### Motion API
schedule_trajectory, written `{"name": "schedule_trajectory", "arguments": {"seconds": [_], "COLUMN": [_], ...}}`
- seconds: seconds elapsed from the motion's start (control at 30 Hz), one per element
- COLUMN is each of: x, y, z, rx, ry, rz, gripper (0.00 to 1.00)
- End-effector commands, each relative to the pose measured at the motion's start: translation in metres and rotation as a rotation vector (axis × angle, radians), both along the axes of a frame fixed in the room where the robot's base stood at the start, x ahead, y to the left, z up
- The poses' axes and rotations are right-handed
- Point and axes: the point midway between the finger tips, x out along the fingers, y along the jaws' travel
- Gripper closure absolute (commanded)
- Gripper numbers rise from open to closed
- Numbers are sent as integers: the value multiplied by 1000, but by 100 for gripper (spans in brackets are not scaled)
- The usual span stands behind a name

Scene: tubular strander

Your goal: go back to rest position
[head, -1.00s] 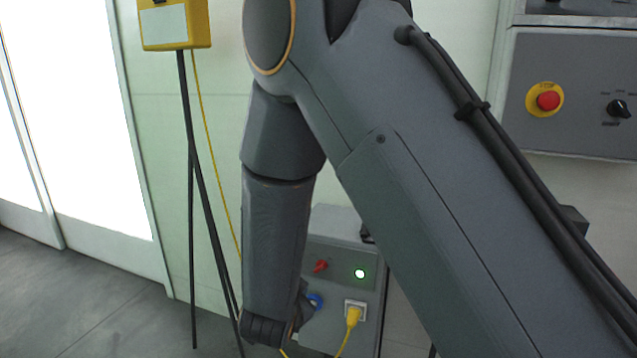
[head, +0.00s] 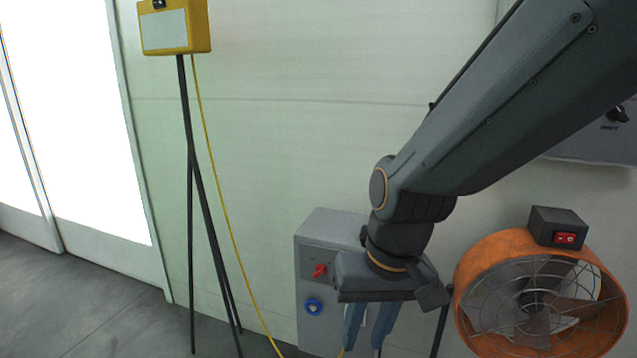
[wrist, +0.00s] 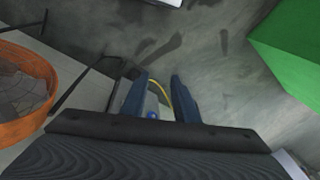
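My gripper (head: 369,330) hangs below my wrist in the head view, in front of the grey electrical box (head: 322,245). Its two blue fingers point down and stand apart. In the wrist view my gripper (wrist: 161,82) also shows a gap between the fingers, with nothing held. A yellow cable and a blue socket show behind that gap. My arm comes in from the upper right and hides part of the box.
An orange fan (head: 470,300) with a red switch stands close to the right of my gripper. A yellow box (head: 175,28) on a black tripod stands at left, its yellow cable (head: 222,200) running down. A grey control panel (head: 590,140) is at right. A green block (wrist: 290,50) shows in the wrist view.

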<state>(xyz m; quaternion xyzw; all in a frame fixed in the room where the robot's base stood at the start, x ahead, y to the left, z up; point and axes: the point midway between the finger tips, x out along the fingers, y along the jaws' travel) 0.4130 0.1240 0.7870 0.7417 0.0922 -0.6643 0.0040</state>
Motion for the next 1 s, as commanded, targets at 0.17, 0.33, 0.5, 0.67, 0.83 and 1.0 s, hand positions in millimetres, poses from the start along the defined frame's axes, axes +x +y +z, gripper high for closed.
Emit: {"name": "schedule_trajectory", "arguments": {"seconds": [0.17, 0.33, 0.5, 0.67, 0.83, 1.0], "x": [-33, -44, -42, -41, -41, -42], "y": [-29, -43, -51, -61, -77, -99], "z": [11, 22, 31, 43, 61, 82], "rx": [-60, -85, -89, -95, -102, -112], "ry": [68, 97, 98, 99, 103, 108], "rz": [66, 72, 45, 15, -32, -87], "gripper": [73, 73, 73, 73, 73, 73]}}
